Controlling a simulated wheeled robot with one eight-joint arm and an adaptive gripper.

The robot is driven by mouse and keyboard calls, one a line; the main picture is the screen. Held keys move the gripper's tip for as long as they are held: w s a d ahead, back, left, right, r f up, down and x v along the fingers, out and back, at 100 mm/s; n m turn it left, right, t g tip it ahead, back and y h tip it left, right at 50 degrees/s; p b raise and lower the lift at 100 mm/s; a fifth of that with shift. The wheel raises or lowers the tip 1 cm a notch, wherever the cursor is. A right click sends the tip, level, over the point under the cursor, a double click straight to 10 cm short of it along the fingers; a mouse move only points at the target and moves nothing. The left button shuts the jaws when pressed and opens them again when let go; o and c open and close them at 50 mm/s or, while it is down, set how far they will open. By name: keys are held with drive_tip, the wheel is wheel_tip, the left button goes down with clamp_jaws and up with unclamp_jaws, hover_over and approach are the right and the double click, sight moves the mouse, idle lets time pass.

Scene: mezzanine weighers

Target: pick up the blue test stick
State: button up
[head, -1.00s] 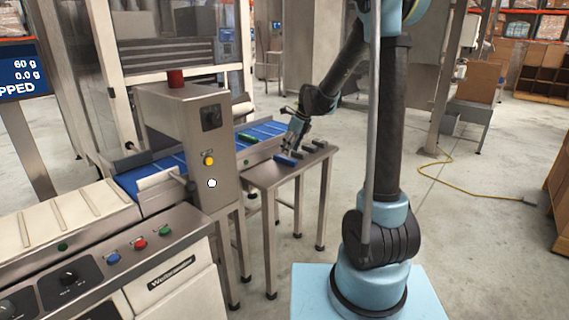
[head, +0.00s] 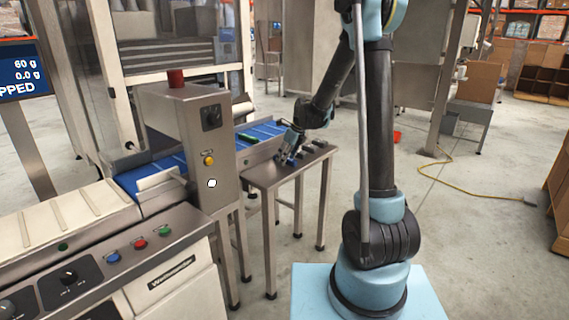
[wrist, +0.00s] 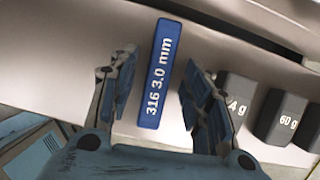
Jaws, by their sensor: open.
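The blue test stick (wrist: 159,75), marked "316 3.0 mm", lies on the small metal table (head: 259,177). In the wrist view it runs up the picture between the two fingers of my gripper (wrist: 161,60). The fingers are open, one on each side of the stick, with a gap showing on both sides. In the head view my gripper (head: 283,158) is low over the table's near left part and largely hides the stick.
A green stick (head: 249,138) lies on the blue conveyor belt (head: 268,129) behind the table. The detector housing (head: 208,150) stands close on the left.

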drive_tip(key=shift+c, duration=0.2)
clamp_jaws()
